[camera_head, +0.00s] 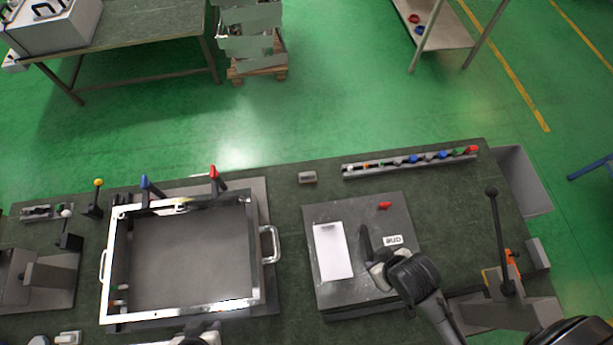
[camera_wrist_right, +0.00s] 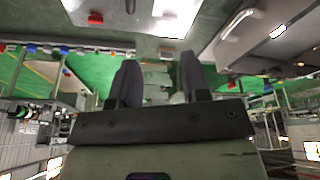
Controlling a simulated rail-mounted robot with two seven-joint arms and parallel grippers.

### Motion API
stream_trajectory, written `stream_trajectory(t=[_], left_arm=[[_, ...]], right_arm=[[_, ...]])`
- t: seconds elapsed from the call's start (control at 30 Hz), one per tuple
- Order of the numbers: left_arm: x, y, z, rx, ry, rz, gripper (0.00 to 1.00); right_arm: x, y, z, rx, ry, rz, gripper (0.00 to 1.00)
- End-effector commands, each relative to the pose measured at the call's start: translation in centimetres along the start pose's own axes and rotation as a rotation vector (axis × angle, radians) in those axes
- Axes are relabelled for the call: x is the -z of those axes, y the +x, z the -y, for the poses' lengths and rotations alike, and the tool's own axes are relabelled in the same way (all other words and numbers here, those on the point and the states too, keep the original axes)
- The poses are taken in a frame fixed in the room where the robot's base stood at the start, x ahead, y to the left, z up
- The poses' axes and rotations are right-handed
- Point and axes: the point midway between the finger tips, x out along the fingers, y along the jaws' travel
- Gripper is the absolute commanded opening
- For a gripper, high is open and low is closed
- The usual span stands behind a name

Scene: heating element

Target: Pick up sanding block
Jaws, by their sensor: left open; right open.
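The sanding block appears to be the small grey block (camera_head: 307,177) near the table's far edge, between the metal frame and the tool rack. A small grey shape (camera_wrist_right: 166,52) beyond the white sheet in the right wrist view looks like the same block. My right gripper (camera_wrist_right: 157,58) is open, with its two dark fingers apart and nothing seen held. In the head view it is over the right part of the grey plate, apart from the block. My left gripper (camera_head: 197,332) is open at the bottom edge by the metal frame, partly cut off.
The metal frame (camera_head: 262,290) with handles fills the left-middle table. The grey plate (camera_head: 350,292) carries a white sheet (camera_head: 332,251) and a red piece (camera_head: 385,205). A tool rack (camera_head: 410,162) lies right of the block. Table around the block is clear.

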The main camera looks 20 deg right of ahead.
Motion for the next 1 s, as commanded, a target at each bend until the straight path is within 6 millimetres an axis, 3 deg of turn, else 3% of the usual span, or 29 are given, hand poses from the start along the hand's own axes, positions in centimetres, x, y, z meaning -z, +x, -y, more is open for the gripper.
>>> stream_trajectory(t=[0.2,0.8,1.0], left_arm=[[0.00,0.00,0.00,0.000,0.000,0.000,0.40],[0.01,0.00,0.00,0.000,0.000,0.000,0.40],[0.02,-0.05,0.00,0.000,0.000,0.000,0.40]], right_arm=[[0.05,0.00,0.14,0.004,0.005,-0.001,0.43],[0.08,-0.01,0.26,0.007,0.009,-0.002,1.00],[0.14,-0.07,0.00,0.001,0.001,-0.003,1.00]])
